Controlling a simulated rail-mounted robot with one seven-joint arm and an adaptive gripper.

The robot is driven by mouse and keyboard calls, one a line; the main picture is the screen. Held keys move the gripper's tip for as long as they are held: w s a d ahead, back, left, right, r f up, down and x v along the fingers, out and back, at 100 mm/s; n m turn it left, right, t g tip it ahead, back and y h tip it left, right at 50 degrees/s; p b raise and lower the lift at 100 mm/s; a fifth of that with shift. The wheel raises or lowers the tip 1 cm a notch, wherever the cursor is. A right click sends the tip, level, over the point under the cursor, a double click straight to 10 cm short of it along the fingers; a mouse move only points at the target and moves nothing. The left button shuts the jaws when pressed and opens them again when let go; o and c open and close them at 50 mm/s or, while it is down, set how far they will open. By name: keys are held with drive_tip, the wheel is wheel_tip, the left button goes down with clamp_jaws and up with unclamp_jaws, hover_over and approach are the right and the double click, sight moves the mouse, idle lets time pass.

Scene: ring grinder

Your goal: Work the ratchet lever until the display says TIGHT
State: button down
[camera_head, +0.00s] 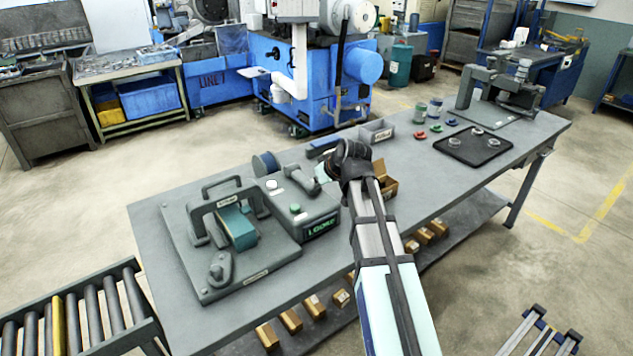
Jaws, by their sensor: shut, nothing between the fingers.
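A grey fixture plate (270,262) lies on the left part of the bench. On it, a grey arch frame (199,222) spans a teal block (241,230). A rounded grey handle (221,270) stands near the plate's front left; I cannot tell if it is the ratchet lever. Another grey lever-like part (300,181) lies behind the control box, near my gripper. The box's display (320,227) is lit green, its text too small to read surely. My gripper (338,167) is shut and empty, above the bench right of the box; its fingertips are partly hidden.
A grey bin (376,133) and an open cardboard box (389,188) are close to my gripper. A black tray (473,147) and a grey stand (481,90) are farther right. The bench front right of the cardboard box is clear.

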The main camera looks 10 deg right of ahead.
drive_tip(key=shift+s+f, duration=0.3)
drive_tip(key=shift+f, duration=0.2)
drive_tip(key=shift+r, duration=0.15)
drive_tip(key=w+r+v, duration=0.2)
drive_tip(key=v, duration=1.1)
drive_tip(key=shift+a, duration=0.3)
idle(1.2)
drive_tip(key=w+a+r+g+h+p, duration=0.1)
drive_tip(key=w+r+g+p, duration=0.1)
drive_tip(key=w+r+p, duration=0.2)
drive_tip(key=shift+w+a+r+p, duration=0.4)
drive_tip(key=shift+w+r, duration=0.15)
drive_tip(key=shift+r, duration=0.35)
